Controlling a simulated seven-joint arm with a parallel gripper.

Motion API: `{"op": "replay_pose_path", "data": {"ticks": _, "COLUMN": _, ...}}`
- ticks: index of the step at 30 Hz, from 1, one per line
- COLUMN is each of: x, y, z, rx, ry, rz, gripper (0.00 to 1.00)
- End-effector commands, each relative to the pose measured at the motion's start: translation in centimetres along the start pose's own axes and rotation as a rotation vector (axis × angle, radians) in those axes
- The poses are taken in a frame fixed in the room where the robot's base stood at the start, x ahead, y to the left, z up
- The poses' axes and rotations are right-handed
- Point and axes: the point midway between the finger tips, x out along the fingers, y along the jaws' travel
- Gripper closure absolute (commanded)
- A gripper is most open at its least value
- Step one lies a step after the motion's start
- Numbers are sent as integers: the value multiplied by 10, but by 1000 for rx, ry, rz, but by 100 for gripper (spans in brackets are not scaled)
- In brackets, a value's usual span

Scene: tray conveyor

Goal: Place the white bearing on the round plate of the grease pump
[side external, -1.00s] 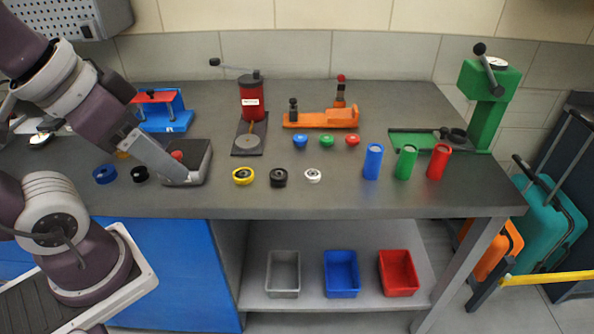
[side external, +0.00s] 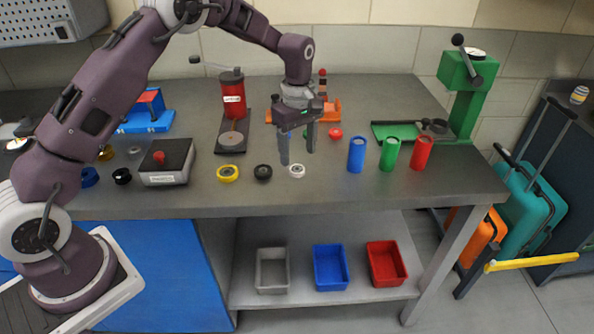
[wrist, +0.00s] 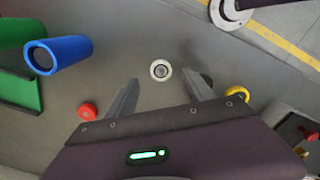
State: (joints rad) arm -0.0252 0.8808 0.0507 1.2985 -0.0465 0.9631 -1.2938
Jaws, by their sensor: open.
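The white bearing (side external: 297,171) lies flat on the grey bench top, at the right end of a row with a black bearing (side external: 263,172) and a yellow bearing (side external: 228,173). My gripper (side external: 298,157) is open and empty above the bench, close over the white bearing. In the wrist view the white bearing (wrist: 160,70) shows beyond the two fingers, roughly midway between them. The grease pump (side external: 233,98) has a red cylinder and stands behind the yellow bearing. Its round plate (side external: 231,139) is grey, bare and at the front of its base.
Blue (side external: 357,155), green (side external: 390,154) and red (side external: 421,153) cylinders stand right of my gripper. An orange fixture (side external: 330,110) is behind it, partly hidden. A grey box with a red button (side external: 166,162) sits left of the yellow bearing. A green press (side external: 466,90) stands at the right.

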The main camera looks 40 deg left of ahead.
Motion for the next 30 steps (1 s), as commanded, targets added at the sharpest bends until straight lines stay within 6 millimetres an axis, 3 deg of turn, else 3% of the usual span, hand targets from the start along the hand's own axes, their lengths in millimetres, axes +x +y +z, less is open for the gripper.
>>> {"op": "replay_pose_path", "data": {"ticks": 6, "x": 40, "y": -1, "z": -3, "rx": 2, "ry": -2, "rz": -2, "gripper": 39}}
{"op": "replay_pose_path", "data": {"ticks": 15, "x": 47, "y": -1, "z": -3, "rx": 3, "ry": -1, "rz": 0, "gripper": 41}}
{"op": "replay_pose_path", "data": {"ticks": 24, "x": 46, "y": -1, "z": -3, "rx": 3, "ry": -1, "rz": 0, "gripper": 100}}
{"op": "replay_pose_path", "data": {"ticks": 30, "x": 46, "y": -1, "z": -3, "rx": 3, "ry": -1, "rz": 0, "gripper": 100}}
